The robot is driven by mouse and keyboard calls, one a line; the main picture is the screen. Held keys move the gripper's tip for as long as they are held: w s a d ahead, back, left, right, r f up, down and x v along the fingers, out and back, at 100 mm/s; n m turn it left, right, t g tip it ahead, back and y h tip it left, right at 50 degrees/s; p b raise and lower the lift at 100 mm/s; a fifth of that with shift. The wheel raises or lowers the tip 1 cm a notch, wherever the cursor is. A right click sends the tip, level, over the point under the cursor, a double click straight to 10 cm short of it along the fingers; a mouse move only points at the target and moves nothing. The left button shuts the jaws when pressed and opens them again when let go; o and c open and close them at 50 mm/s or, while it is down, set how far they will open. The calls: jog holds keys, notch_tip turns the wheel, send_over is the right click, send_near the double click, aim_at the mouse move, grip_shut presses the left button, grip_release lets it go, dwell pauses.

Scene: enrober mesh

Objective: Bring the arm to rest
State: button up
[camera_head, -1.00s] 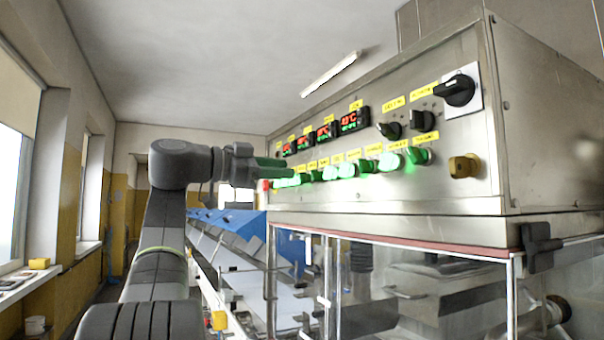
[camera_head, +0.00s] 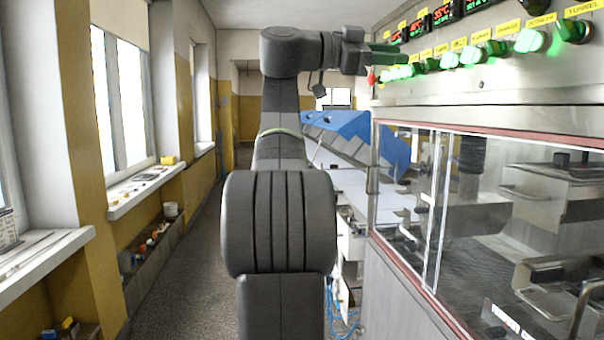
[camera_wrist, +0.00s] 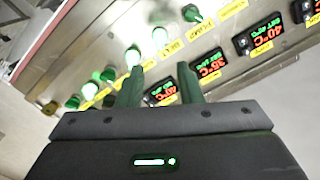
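My gripper (camera_head: 386,53) is at the left end of the control panel (camera_head: 400,92), beside its row of green-lit knobs (camera_head: 480,55). In the wrist view my gripper (camera_wrist: 158,80) shows two dark green fingers standing apart with nothing between them. The panel with lit knobs (camera_wrist: 160,38) and red temperature displays (camera_wrist: 208,62) lies beyond the fingertips. I cannot tell from these views whether a finger touches the panel. My arm is raised and bent toward the panel.
Below the panel is the machine's clear-windowed housing (camera_head: 480,215) with metal handles. A blue-sided conveyor (camera_head: 360,135) runs behind my arm. Window sills (camera_head: 145,188) with small items line the left wall. Open floor (camera_head: 190,285) lies between wall and machine.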

jog(key=d, duration=0.7)
jog(key=d+p, duration=0.1)
jog(key=d, duration=0.2)
jog(key=shift+w+d, duration=0.35)
jog(key=shift+w, duration=0.05)
jog(key=shift+a, duration=0.1)
jog(key=s+a+b, duration=0.1)
jog(key=a, duration=1.2)
jog(key=d, duration=0.4)
jog(key=d+p, duration=0.1)
jog(key=d, duration=0.4)
jog(key=w+d+p, duration=0.1)
jog(key=d, duration=0.3)
jog(key=shift+d+r, duration=0.15)
jog(key=shift+r, duration=0.05)
jog(key=n+p, duration=1.2)
jog(key=p, duration=0.1)
send_near(444, 55)
jog(key=shift+w+d+f, duration=0.2)
jog(key=shift+d+f, duration=0.05)
jog(key=shift+d, duration=0.25)
